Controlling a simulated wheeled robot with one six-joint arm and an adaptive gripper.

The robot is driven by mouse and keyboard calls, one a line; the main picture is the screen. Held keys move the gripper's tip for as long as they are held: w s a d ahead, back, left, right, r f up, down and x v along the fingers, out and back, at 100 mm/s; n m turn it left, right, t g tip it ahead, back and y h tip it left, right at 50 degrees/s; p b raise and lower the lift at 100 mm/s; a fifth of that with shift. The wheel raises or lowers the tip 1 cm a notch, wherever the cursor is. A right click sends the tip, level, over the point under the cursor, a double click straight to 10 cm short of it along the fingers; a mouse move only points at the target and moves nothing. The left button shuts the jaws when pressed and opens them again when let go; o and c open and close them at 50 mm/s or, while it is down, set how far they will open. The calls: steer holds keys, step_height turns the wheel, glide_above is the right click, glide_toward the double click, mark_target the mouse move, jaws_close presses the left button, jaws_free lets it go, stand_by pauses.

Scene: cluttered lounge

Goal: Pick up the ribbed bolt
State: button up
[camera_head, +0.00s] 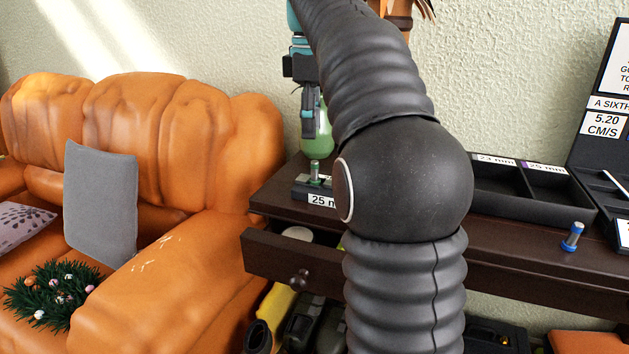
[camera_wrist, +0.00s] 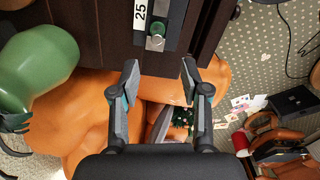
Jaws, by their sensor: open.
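A green bolt (camera_head: 315,170) stands upright in a dark holder labelled "25 mm" (camera_head: 300,193) at the left end of the dark table. In the wrist view the bolt (camera_wrist: 155,38) shows end-on beside the white "25" label. A blue bolt (camera_head: 572,237) stands on the right part of the table. I cannot tell from its surface which bolt is ribbed. My gripper (camera_head: 308,128) is above the green bolt, apart from it. In the wrist view my gripper (camera_wrist: 158,82) is open and empty, with the bolt ahead of the gap between its fingertips.
A green rounded vase (camera_head: 322,138) stands close behind my gripper. A tray with labelled compartments (camera_head: 545,205) lies at the table's right. A drawer (camera_head: 290,255) stands partly open below the green bolt. An orange sofa (camera_head: 180,130) is at the left.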

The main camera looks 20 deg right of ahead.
mark_target(315, 161)
step_height(315, 161, down, 4)
steer(key=shift+f+b, duration=0.15)
steer(key=shift+b, duration=0.35)
steer(key=shift+d+f+b, duration=0.2)
steer(key=shift+f+b, duration=0.2)
steer(key=shift+f, duration=0.9)
steer(key=shift+d+f+b, duration=0.15)
steer(key=shift+f+b, duration=0.25)
steer(key=shift+f, duration=0.9)
jaws_close()
